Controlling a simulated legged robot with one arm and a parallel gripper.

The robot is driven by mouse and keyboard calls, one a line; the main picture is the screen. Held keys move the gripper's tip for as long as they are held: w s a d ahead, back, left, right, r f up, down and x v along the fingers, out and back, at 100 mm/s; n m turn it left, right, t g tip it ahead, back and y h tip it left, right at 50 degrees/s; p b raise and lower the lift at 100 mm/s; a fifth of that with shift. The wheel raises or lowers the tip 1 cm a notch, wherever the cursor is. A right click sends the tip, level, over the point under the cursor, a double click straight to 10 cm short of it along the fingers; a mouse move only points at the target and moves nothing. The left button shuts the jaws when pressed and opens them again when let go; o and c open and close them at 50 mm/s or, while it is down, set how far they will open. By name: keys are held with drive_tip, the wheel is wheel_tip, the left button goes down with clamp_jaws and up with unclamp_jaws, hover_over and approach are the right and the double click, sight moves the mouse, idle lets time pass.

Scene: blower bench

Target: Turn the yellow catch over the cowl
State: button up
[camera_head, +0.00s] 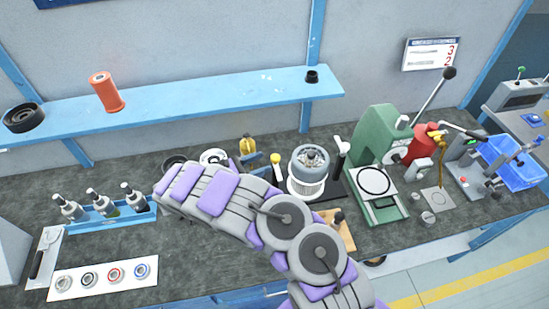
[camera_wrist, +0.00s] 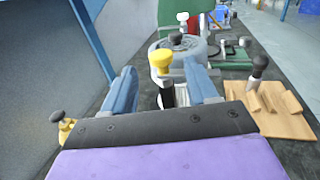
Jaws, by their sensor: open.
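The yellow catch (camera_head: 275,159) is a round yellow knob on a dark stem, standing left of the cowl (camera_head: 310,160). The cowl is a grey round housing with a ribbed pale lower part. In the wrist view the yellow catch (camera_wrist: 161,62) shows upright between the two blue fingers of my gripper (camera_wrist: 161,75), with the grey cowl (camera_wrist: 203,50) behind it. My gripper is open, one finger on each side of the knob's stem. I see no clear contact between the fingers and the catch. My arm hides part of the bench in front.
A wooden block with a black knob (camera_wrist: 259,68) lies to the right in the wrist view. A green press (camera_head: 378,140) stands right of the cowl. A yellow-bodied item (camera_head: 247,146) stands behind my gripper. A blue shelf (camera_head: 200,100) runs along the wall above.

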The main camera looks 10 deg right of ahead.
sight(275, 156)
drive_tip(key=x, duration=0.6)
clamp_jaws()
idle(0.5)
